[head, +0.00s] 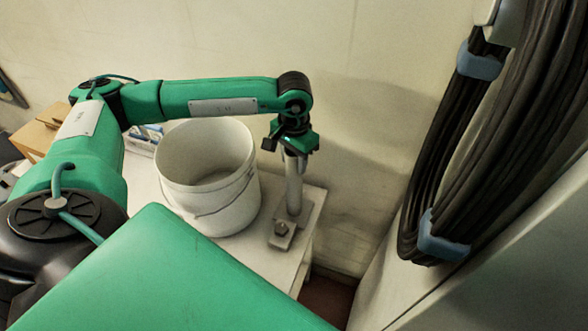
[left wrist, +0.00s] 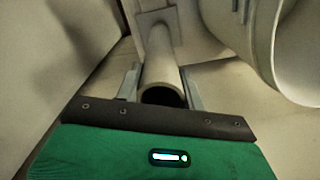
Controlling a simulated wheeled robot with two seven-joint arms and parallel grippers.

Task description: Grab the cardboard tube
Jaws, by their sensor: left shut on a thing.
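The cardboard tube (head: 294,190) is pale grey and stands upright near the right end of the white table (head: 262,258). My left gripper (head: 296,152) points down over it from above and is shut on its upper end. In the left wrist view the tube (left wrist: 161,66) runs away from the camera, with its dark open end between the two fingers of my left gripper (left wrist: 160,88). The tube's lower end meets a flat grey plate (head: 313,206). I cannot tell whether it is fixed there. My right gripper is not in view.
A white bucket (head: 225,205) with a wire handle stands just left of the tube; it also shows in the left wrist view (left wrist: 262,40). A small metal block (head: 282,236) lies in front of the tube. Thick black cables (head: 440,165) hang at the right. A plain wall is behind.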

